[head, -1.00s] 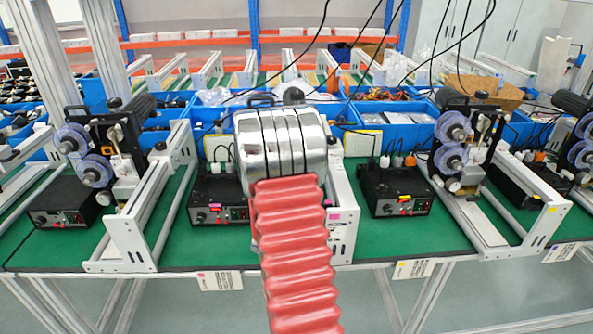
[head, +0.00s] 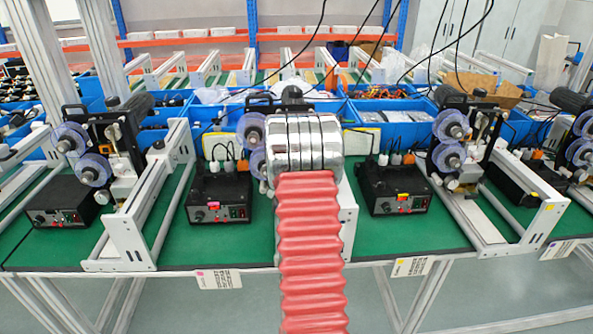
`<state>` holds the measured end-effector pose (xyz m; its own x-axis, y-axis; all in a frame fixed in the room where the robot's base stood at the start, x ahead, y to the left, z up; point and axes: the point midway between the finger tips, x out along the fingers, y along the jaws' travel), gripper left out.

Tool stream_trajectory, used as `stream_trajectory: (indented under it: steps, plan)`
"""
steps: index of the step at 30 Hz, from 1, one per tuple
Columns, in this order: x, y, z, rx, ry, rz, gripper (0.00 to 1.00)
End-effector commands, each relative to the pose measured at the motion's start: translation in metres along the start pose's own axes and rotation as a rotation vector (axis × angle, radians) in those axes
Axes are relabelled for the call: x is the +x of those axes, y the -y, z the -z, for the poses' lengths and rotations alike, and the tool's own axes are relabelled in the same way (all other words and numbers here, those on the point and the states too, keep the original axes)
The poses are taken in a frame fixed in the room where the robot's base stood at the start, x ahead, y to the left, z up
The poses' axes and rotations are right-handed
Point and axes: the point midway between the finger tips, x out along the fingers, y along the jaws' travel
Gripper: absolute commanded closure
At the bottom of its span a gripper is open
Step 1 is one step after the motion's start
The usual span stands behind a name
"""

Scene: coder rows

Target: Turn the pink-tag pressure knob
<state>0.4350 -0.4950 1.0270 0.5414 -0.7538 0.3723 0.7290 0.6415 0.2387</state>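The pink tag (head: 213,205) sits on the front upper edge of a black control box (head: 220,190) left of centre on the green bench. A small dark pressure knob (head: 198,216) shows on that box's front panel, at the left below the tag; its setting is too small to read. My arm, with a silver ribbed housing and red bellows, rises in the middle of the view, right of this box. My gripper does not show; the arm hides whatever is behind it.
A similar black box with a yellow tag (head: 403,197) stands right of my arm. Coder machines with purple discs (head: 448,145) stand on white rail frames (head: 135,225) along the bench. Blue bins (head: 385,112) line the back. Green bench is bare before the pink-tag box.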

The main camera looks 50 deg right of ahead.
Motion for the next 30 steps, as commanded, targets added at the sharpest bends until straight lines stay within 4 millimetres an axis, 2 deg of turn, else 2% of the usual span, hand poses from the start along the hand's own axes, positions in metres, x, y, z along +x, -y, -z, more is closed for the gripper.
stream_trajectory:
  steps: [15,16,24,30]
  plan:
    - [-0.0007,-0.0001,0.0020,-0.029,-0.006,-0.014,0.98]
    - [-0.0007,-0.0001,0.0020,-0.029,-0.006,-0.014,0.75]
    - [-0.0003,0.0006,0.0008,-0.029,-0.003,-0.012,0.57]
    - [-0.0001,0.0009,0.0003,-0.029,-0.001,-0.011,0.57]
